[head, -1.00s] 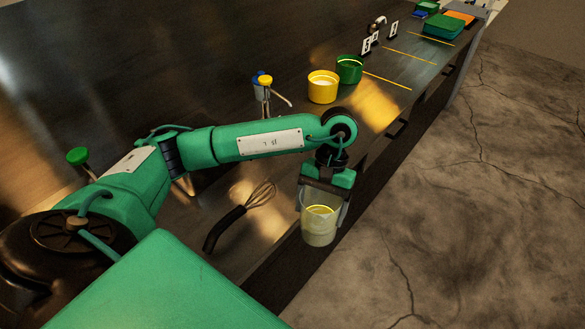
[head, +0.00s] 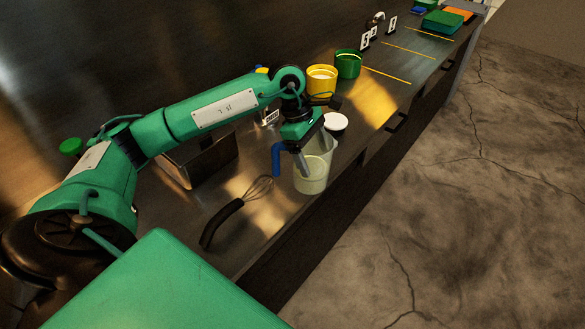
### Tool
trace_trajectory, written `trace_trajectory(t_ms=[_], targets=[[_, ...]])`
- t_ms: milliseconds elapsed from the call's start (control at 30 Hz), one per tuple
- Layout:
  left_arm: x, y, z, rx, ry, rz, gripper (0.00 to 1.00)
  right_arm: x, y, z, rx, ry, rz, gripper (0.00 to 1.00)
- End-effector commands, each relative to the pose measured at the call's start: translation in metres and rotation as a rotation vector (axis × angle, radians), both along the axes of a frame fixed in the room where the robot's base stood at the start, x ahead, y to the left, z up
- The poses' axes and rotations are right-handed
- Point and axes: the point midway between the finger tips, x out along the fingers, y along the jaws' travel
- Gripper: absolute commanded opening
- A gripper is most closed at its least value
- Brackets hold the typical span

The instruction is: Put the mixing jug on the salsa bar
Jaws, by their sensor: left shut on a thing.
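The mixing jug (head: 313,178) is translucent with a pale liquid inside and a blue handle on its left side. My left gripper (head: 305,160) points down and is shut on the jug, its fingers at the jug's wall. The jug looks upright, over the front part of the steel counter (head: 262,222); I cannot tell whether its base touches. The counter runs to the far right, with yellow lines and number cards on it; which part is the salsa bar is not marked. My right gripper is not in view.
A whisk (head: 232,212) lies left of the jug. A white-topped tub (head: 336,122) stands just behind it. Beyond are a yellow pot (head: 321,84), a green pot (head: 348,66) and several number cards. A steel box (head: 203,160) stands behind the whisk. The counter among the yellow lines is clear.

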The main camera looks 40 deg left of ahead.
Motion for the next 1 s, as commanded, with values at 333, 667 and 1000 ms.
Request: trace_trajectory(t_ms=[333,667,1000], targets=[[0.021,0.025,0.015,0.003,-0.002,0.469,0.36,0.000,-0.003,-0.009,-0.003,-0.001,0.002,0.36],[0.037,0.046,0.029,0.003,-0.002,0.881,0.36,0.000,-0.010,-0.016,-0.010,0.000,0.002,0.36],[0.055,0.074,0.048,0.000,-0.004,1.385,0.36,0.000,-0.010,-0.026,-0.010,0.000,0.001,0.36]])
